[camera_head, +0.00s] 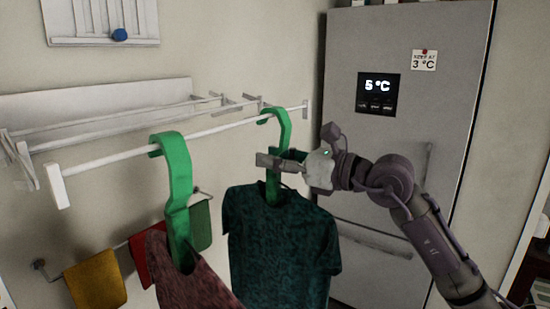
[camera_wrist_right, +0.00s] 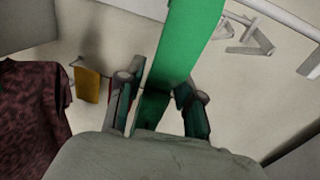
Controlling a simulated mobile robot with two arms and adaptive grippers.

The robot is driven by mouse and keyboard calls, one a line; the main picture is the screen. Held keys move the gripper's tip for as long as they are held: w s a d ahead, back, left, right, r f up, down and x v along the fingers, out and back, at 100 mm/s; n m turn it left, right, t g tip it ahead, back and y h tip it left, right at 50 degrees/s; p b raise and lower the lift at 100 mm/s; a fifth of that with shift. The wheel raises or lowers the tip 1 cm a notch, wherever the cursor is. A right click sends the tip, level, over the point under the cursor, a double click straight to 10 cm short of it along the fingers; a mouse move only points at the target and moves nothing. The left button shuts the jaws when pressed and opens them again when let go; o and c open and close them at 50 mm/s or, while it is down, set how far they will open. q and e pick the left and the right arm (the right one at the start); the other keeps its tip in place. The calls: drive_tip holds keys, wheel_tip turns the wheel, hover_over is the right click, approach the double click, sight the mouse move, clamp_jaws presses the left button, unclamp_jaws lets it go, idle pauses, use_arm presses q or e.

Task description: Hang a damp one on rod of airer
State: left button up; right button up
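My right gripper (camera_head: 280,160) is shut on the neck of a green hanger (camera_head: 286,128) that carries a dark teal shirt (camera_head: 280,245). In the right wrist view this hanger (camera_wrist_right: 180,50) runs between the two fingers (camera_wrist_right: 160,100). Its hook is at the far end of the airer's front rod (camera_head: 225,127) and appears to be over it. Another green hanger (camera_head: 177,178) has its hook on the same rod further left, carrying a dark red garment (camera_head: 180,275), also at the left of the wrist view (camera_wrist_right: 30,110). My left gripper is not in view.
The white airer (camera_head: 100,110) is fixed to the wall. Below it, a small rail (camera_head: 55,275) holds yellow (camera_head: 96,282), red (camera_head: 146,255) and green (camera_head: 202,225) cloths. A grey fridge (camera_head: 400,140) stands at the right, behind my right arm. The rod between the hangers is clear.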

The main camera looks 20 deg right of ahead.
drive_tip(key=shift+f, duration=0.1)
drive_tip(key=v, duration=1.2)
